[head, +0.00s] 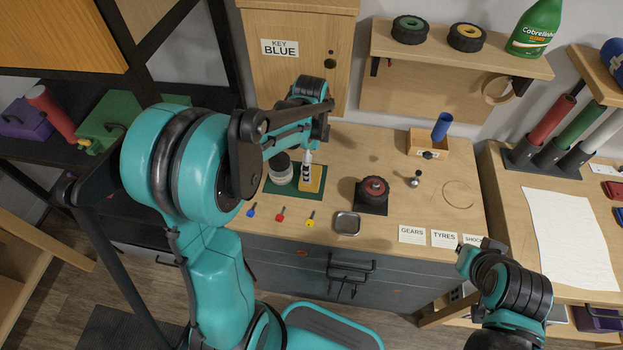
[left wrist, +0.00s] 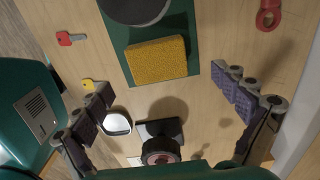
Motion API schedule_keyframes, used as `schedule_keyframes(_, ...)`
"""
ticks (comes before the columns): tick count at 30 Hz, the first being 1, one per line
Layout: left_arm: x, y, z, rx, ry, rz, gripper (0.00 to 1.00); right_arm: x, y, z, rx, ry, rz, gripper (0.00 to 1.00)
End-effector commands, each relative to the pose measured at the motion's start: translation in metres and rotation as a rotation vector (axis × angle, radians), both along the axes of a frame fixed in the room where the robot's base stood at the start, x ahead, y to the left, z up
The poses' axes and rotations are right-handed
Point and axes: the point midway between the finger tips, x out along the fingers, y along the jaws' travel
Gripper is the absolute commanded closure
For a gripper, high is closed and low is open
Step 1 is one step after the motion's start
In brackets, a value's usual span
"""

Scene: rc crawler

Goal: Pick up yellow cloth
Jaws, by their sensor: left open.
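The yellow cloth (head: 314,184) is a thick rectangular block with a rough surface. It lies on a green mat (head: 284,189) on the workbench. In the left wrist view the cloth (left wrist: 155,60) is fully visible, lying slightly tilted on the green mat (left wrist: 188,12), beyond and between my fingers. My left gripper (head: 307,163) is over the bench near the cloth and hides part of it in the head view. In the left wrist view my left gripper (left wrist: 166,88) is open and empty. My right gripper (head: 478,252) is at lower right in front of the bench, its jaws unclear.
A dark round container (head: 281,170) stands on the mat beside the cloth. Blue, red and yellow keys (head: 281,215), a metal tray (head: 347,223) and a wheel on a dark base (head: 373,193) lie nearer the front. A key cabinet (head: 290,55) stands behind.

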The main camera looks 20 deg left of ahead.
Motion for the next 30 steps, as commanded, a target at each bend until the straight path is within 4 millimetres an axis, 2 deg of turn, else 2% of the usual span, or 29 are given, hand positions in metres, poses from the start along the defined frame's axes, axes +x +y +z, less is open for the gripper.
schedule_keyframes(9,-0.003,-0.001,-0.046,0.000,-0.001,0.001,0.03,0.000,0.000,-0.024,0.000,0.000,0.000,1.00)
schedule_keyframes(17,-0.004,-0.001,-0.049,0.000,-0.001,0.001,0.03,0.000,0.000,-0.024,0.000,0.000,0.000,1.00)
schedule_keyframes(23,-0.004,-0.001,-0.048,0.000,-0.001,0.002,0.52,0.000,0.000,-0.024,0.000,0.000,0.000,1.00)
schedule_keyframes(30,-0.004,-0.001,-0.048,0.000,-0.001,0.002,0.52,0.000,0.000,-0.024,0.000,0.000,0.000,1.00)
